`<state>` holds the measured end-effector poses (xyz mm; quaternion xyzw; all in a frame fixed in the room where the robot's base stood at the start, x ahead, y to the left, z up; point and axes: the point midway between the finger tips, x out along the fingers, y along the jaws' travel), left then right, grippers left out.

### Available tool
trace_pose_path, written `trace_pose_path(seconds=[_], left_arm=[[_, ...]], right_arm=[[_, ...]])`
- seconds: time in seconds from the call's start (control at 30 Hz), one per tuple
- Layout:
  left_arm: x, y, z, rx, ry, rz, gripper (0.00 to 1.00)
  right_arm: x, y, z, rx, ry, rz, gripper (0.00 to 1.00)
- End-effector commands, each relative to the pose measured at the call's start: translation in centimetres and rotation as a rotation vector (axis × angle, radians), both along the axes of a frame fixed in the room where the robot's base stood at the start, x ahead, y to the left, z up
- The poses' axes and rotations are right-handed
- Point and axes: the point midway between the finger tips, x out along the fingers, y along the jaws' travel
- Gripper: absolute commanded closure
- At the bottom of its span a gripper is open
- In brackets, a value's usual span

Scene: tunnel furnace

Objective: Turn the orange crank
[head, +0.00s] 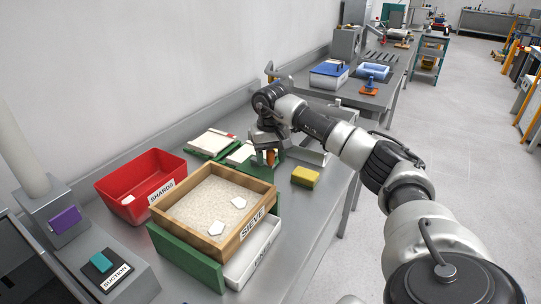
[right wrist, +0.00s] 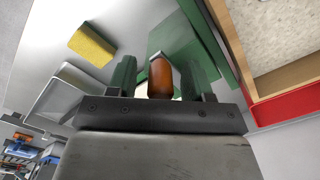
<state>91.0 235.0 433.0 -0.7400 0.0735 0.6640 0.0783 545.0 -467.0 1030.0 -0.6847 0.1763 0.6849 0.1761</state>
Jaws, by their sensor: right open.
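In the right wrist view the handle (right wrist: 160,78) stands between the two fingers of my right gripper (right wrist: 161,66). That gripper is open, with a gap on each side of the handle. In the head view my right gripper (head: 267,140) reaches down over the handle and hides its top. The rest of the crank is hidden. My left gripper is not in view.
A yellow sponge (head: 305,176) lies to the right of the crank. The bench is clear right of the sponge.

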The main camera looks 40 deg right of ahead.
Motion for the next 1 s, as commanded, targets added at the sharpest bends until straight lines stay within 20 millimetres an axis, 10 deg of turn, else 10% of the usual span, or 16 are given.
trace_pose_path(seconds=[0.13, 0.47, 1.0], left_arm=[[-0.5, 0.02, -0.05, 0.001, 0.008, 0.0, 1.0], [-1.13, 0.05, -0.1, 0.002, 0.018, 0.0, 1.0], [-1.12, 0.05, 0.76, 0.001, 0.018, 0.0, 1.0]], right_arm=[[0.0, 0.01, 0.0, 0.0, 0.0, 0.0, 0.51], [0.0, 0.01, 0.03, 0.0, 0.0, 0.0, 0.99], [-0.14, 0.95, 0.19, -0.001, -0.001, -0.184, 0.99]])
